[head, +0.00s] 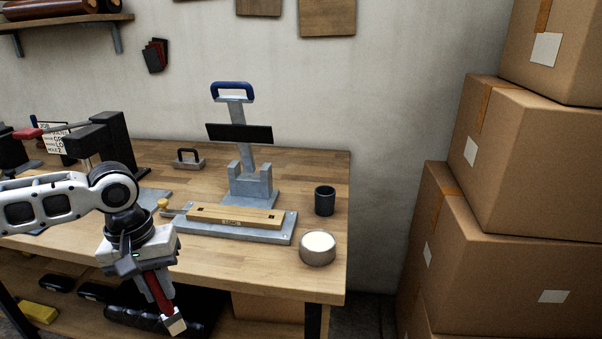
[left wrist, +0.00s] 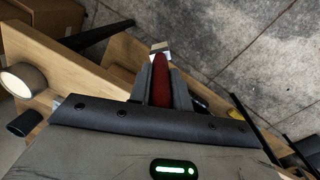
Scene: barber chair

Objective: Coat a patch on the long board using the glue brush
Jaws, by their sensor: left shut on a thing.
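My left gripper (head: 152,282) is shut on the red-handled glue brush (head: 161,300), in front of the bench's front edge. The brush tilts downward, with its metal collar and pale tip at the lower end; it also shows between the fingers in the left wrist view (left wrist: 160,82). The long board (head: 235,216), a light wooden bar, lies in a grey metal fixture to the right of and beyond the gripper. A round pot (head: 318,254) with a pale filling stands right of the board, near the bench's front edge. It also shows in the left wrist view (left wrist: 24,80). My right gripper is not in view.
A dark cup (head: 325,202) stands behind the pot. A grey press stand (head: 252,188) with a blue handle rises behind the board. Black clamp-like blocks (head: 113,140) stand at the left. Cardboard boxes (head: 525,165) are stacked right of the bench. A lower shelf holds dark items.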

